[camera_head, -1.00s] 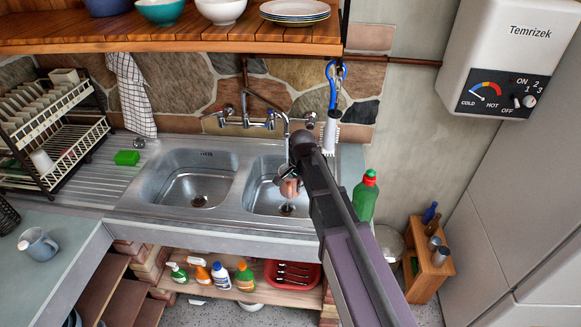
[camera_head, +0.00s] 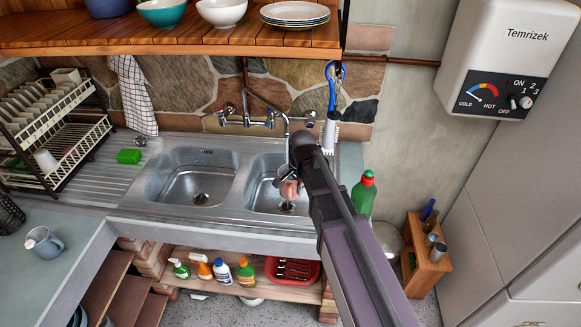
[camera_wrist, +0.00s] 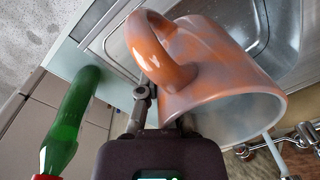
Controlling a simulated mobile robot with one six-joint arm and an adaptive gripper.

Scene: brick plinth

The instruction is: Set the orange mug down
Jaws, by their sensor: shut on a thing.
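The orange mug (camera_wrist: 225,65), streaked with grey, fills the upper middle of the wrist view, with its handle at the left and its pale open mouth at the lower right. My gripper (camera_wrist: 160,108) is shut on the mug near its handle. In the head view the mug (camera_head: 290,189) appears over the right sink basin, small and partly hidden by my gripper (camera_head: 284,179) and arm. Whether it touches the basin cannot be told.
The steel sink has a left basin (camera_head: 192,178) and a right basin (camera_head: 256,192), with a tap (camera_head: 268,119) behind. A green bottle (camera_head: 364,194) stands right of my arm. A blue-grey mug (camera_head: 43,242) is on the left counter. A wooden shelf (camera_head: 215,36) overhangs the sink.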

